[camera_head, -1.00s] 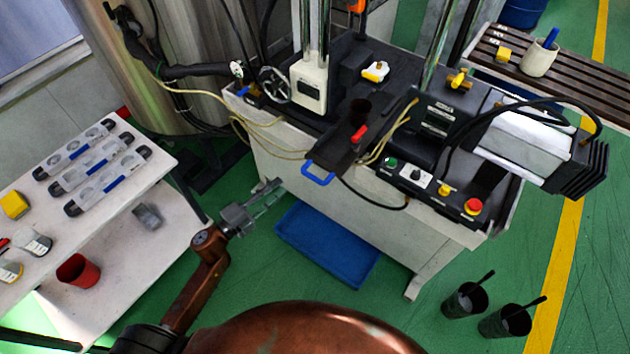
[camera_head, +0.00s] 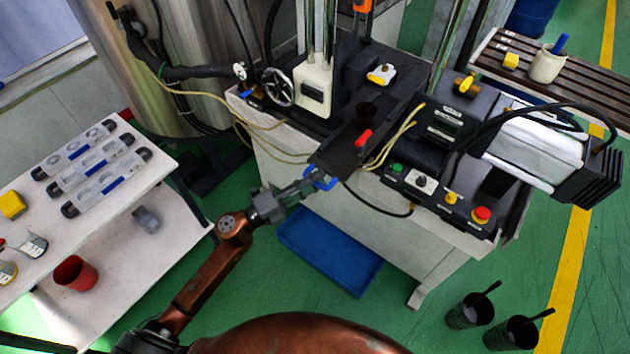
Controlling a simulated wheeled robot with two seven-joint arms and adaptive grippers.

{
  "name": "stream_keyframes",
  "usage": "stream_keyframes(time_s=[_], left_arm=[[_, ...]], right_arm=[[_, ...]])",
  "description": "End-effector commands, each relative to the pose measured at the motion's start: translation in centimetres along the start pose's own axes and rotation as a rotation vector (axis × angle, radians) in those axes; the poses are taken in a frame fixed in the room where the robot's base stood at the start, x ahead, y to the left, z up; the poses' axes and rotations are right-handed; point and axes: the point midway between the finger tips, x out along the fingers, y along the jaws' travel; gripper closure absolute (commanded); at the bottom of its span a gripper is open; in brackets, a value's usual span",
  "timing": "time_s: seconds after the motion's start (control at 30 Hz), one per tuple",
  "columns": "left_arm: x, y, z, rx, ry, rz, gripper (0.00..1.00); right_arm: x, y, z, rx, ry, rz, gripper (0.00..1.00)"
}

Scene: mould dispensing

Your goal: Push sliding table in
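The sliding table (camera_head: 345,152) is a dark plate that juts out from the front of the machine, with a red-handled part and a dark cup on it. Its blue handle (camera_head: 322,182) is at the front end. My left gripper (camera_head: 311,182) reaches in from the left with its fingertips at the blue handle. The fingers overlap the handle in the picture; I cannot tell whether they are closed on it or only touch it. My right gripper is not in view.
The machine's control panel (camera_head: 437,196) with coloured buttons is right of the sliding table. A blue tray (camera_head: 330,252) lies on the floor below. A white table (camera_head: 95,205) with moulds stands at left. Two dark cups (camera_head: 468,312) stand on the floor at right.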

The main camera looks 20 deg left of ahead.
Motion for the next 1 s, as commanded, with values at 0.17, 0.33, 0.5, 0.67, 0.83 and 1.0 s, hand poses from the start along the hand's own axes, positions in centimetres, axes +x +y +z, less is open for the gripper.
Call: stream_keyframes(time_s=[0.17, 0.33, 0.5, 0.67, 0.83, 1.0], left_arm=[[0.00, 0.02, 0.00, 0.000, 0.000, 0.000, 0.71], [-0.02, 0.03, 0.00, 0.000, 0.000, 0.000, 0.82], [-0.02, 0.03, 0.00, 0.000, 0.000, 0.000, 0.94], [-0.03, 0.04, 0.00, 0.000, 0.000, 0.000, 1.00], [-0.03, 0.05, 0.00, 0.000, 0.000, 0.001, 1.00], [-0.04, 0.06, 0.00, 0.000, -0.001, 0.001, 1.00]], right_arm=[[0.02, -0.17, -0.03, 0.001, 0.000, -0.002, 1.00], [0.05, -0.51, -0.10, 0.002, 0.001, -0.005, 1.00], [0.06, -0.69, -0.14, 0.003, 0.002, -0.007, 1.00], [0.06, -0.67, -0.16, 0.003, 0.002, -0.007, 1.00], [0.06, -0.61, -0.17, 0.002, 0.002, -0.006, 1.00], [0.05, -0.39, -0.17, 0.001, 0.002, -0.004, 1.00]])
